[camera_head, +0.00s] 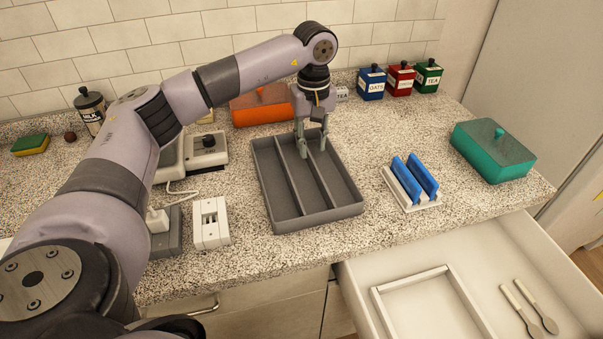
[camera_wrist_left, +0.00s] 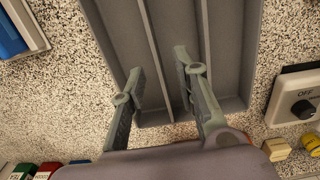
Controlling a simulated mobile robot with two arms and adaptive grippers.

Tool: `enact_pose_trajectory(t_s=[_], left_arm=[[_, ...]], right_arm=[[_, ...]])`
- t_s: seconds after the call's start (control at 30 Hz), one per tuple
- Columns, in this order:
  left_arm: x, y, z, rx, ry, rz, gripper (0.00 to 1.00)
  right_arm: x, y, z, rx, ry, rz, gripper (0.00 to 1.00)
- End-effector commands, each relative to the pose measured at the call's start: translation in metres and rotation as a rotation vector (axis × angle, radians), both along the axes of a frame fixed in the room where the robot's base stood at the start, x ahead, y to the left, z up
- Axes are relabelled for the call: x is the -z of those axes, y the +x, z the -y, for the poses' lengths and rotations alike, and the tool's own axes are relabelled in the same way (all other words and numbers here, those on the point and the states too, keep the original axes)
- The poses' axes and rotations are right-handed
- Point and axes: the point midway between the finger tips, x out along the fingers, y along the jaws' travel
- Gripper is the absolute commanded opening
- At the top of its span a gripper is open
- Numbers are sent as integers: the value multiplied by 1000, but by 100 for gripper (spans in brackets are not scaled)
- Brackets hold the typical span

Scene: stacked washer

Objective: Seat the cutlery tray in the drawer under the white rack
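The grey cutlery tray (camera_head: 318,216) lies on the speckled counter, with two dividers running along its length. My left gripper (camera_head: 312,150) is over the tray's far end, fingers pointing down. In the left wrist view the gripper (camera_wrist_left: 158,62) is open, its fingers apart on either side of one divider of the tray (camera_wrist_left: 233,60); contact cannot be told. The white rack (camera_head: 425,206) holds two blue upright pieces on the counter, right of the tray. Below it the white drawer (camera_head: 362,296) is pulled open, with a white rectangular frame (camera_head: 385,306) inside. My right gripper is not in view.
Two spoons (camera_head: 528,310) lie in the drawer, right of the frame. A green lidded box (camera_head: 490,155) stands at the counter's right. An orange box (camera_head: 262,112) and several canisters (camera_head: 400,80) stand behind. White switch boxes (camera_head: 211,222) are left of the tray. Counter between tray and rack is clear.

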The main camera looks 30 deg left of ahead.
Motion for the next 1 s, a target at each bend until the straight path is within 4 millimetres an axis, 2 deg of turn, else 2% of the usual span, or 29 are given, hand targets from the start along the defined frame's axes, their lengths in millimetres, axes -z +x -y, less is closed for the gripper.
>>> enact_pose_trajectory(t_s=[0.17, 0.33, 0.5, 0.77, 1.0], left_arm=[[10, 0, 1, 1, 1, -1, 28], [33, -1, 9, 1, 0, -4, 28], [54, -1, 9, -1, 0, -1, 28], [58, 0, 9, 0, -1, 1, 28], [58, 0, 9, 0, -1, 1, 13]], right_arm=[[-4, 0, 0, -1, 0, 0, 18], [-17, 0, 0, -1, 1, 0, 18], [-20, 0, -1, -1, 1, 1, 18], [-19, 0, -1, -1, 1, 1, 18], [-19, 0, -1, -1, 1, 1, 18]])
